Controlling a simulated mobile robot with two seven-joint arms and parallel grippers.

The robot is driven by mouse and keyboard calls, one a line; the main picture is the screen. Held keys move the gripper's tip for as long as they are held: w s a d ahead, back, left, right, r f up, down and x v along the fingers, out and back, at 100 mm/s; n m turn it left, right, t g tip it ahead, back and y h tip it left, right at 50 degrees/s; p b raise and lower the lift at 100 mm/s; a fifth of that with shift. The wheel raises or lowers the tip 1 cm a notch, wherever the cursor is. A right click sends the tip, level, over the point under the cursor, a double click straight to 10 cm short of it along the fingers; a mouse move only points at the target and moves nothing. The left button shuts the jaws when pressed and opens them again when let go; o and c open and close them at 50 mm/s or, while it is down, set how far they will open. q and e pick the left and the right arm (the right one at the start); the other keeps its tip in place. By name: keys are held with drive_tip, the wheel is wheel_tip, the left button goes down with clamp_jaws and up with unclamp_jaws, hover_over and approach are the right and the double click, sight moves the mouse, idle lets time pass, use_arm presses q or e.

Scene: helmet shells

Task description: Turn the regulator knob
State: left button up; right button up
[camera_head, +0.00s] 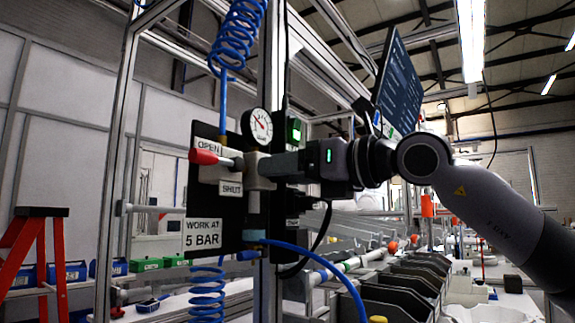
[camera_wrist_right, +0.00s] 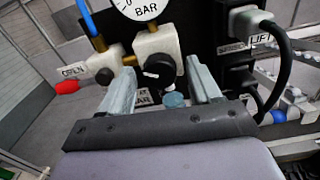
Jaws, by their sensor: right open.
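The regulator is a pale block with a black round knob (camera_wrist_right: 159,71) that carries a white mark. It sits below the pressure gauge (camera_wrist_right: 138,8), which also shows in the head view (camera_head: 258,126); its exact reading is too small to tell. My right gripper (camera_head: 268,166) reaches in from the right at the regulator. In the right wrist view its two fingers (camera_wrist_right: 161,80) stand apart, one on each side of the knob, with gaps visible. In the head view the gripper hides the knob. My left gripper is not in view.
A red-handled valve (camera_head: 205,157) sits left of the regulator, between OPEN and SHUT labels. A blue hose (camera_head: 325,262) and a black cable (camera_wrist_right: 281,65) run close to the panel (camera_head: 216,205). Dark bins (camera_head: 395,285) stand below right. A red stepladder (camera_head: 38,240) stands at left.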

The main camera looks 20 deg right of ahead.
drive_tip(key=shift+w, duration=0.15)
drive_tip(key=c, duration=1)
drive_tip(key=shift+c, duration=0.2)
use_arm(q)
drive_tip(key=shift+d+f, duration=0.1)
use_arm(e)
drive_tip(key=shift+f, duration=0.1)
use_arm(q)
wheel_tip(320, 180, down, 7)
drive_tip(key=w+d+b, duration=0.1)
drive_tip(key=b, duration=0.9)
use_arm(e)
drive_tip(key=shift+a+r+m, duration=0.1)
drive_tip(key=shift+r+m, duration=0.05)
drive_tip(key=shift+m, duration=4.3)
drive_tip(key=shift+r+m, duration=0.1)
drive_tip(key=shift+m, duration=4.35)
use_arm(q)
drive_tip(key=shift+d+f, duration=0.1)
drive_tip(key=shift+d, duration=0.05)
